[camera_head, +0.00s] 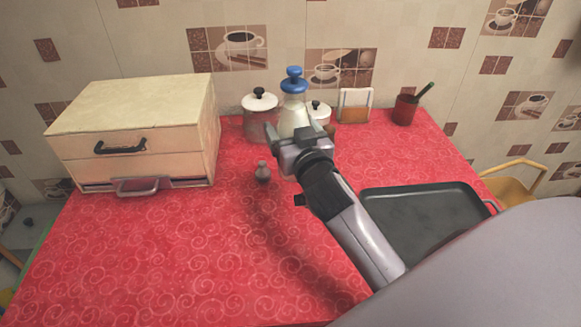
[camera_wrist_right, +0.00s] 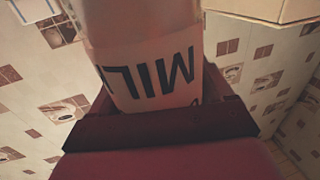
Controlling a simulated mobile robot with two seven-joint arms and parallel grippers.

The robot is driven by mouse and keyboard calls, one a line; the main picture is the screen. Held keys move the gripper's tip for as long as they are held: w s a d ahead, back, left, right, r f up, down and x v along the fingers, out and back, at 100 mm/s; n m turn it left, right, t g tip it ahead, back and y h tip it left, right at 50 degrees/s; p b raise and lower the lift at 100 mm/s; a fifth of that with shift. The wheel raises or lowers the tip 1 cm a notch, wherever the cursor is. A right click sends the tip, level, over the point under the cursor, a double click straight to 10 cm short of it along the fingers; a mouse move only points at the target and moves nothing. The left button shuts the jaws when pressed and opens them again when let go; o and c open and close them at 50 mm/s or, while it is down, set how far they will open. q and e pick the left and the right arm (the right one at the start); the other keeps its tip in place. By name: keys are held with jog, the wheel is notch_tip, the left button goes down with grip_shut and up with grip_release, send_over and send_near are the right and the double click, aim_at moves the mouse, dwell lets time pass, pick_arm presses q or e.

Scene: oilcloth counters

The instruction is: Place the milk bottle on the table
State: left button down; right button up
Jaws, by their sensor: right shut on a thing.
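The milk bottle (camera_head: 293,104) has a blue cap and a white body and is upright near the back of the red table (camera_head: 150,255). My right gripper (camera_head: 300,134) is shut on the bottle from the front. In the right wrist view the bottle (camera_wrist_right: 150,45) shows its MILK label upside down between the jaws of my right gripper (camera_wrist_right: 160,115). The bottle's base is hidden behind the gripper, so I cannot tell whether it touches the table. My left gripper is not in view.
A cream bread box (camera_head: 130,130) stands at the left. White-lidded pots (camera_head: 260,118), a napkin holder (camera_head: 355,106) and a red cup (camera_head: 405,110) stand along the back. The front left is clear.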

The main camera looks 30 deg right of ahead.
notch_tip(320, 180, down, 3)
jog(key=shift+f+b, duration=0.15)
jog(key=shift+b, duration=0.2)
jog(key=shift+f, duration=0.85)
notch_tip(320, 180, down, 3)
jog(key=shift+f+b, duration=0.2)
jog(key=shift+b, duration=0.65)
jog(key=shift+f, duration=0.15)
